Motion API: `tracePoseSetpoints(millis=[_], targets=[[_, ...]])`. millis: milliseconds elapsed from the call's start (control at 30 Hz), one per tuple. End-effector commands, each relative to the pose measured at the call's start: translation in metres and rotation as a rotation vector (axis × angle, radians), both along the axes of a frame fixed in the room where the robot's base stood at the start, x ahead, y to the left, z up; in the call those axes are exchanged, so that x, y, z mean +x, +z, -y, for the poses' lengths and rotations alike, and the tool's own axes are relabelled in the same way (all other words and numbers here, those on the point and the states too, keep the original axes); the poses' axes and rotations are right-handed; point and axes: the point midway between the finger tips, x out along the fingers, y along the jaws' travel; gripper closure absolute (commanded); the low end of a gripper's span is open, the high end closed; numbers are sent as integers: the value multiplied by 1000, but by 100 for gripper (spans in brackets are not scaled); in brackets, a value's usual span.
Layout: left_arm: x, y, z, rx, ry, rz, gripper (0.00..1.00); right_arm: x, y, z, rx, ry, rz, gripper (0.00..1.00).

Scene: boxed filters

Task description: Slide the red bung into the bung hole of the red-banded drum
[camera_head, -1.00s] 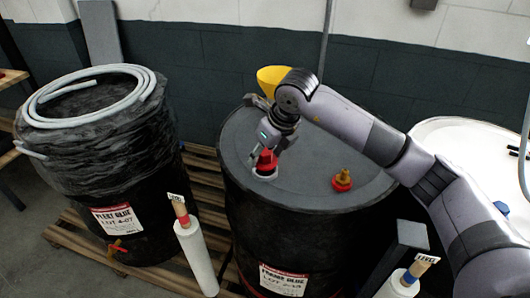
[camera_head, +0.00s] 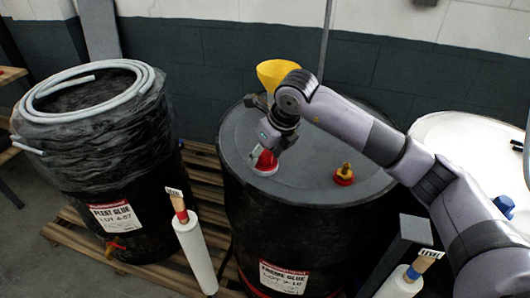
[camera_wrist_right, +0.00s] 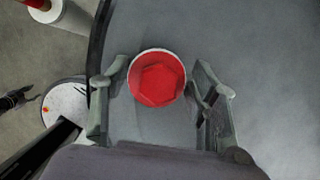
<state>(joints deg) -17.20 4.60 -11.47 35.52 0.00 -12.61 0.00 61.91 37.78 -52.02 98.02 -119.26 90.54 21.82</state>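The red bung (camera_wrist_right: 157,80) sits in the pale-ringed bung hole of the middle drum (camera_head: 310,193), its hexagonal top facing up. In the head view the bung (camera_head: 265,161) shows as a red cap with a white rim at the left of the lid. The red band (camera_head: 252,283) shows low on this drum. My right gripper (camera_wrist_right: 161,72) is open, one finger on each side of the bung, with narrow gaps visible. In the head view this gripper (camera_head: 268,149) is just above the bung. How deep the bung sits is hard to tell. My left gripper is not identifiable.
A red and brass fitting (camera_head: 343,175) stands on the same lid, and a yellow funnel (camera_head: 277,74) is behind. A plastic-wrapped drum with a grey hose (camera_head: 40,112) stands left; a white-topped drum (camera_head: 470,140) stands right. White rolls (camera_head: 196,256) stand in front.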

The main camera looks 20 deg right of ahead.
Motion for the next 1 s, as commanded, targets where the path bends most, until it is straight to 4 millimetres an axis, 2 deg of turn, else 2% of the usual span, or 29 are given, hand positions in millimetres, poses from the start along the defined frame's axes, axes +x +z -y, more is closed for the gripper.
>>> tracePoseSetpoints(millis=[267, 633, 767, 1000], targets=[[0, 0, 0, 0, 1, 0, 60, 0, 0, 0, 0, 0, 0, 25], [-1, 0, -1, 1, 1, -1, 60, -1, 4, 1, 0, 0, 1, 25], [0, 0, -1, 1, 1, 0, 60, -6, 20, 3, 0, 1, 3, 25], [0, 0, 0, 0, 0, 0, 60, -23, 67, 12, 0, 0, 5, 25]])
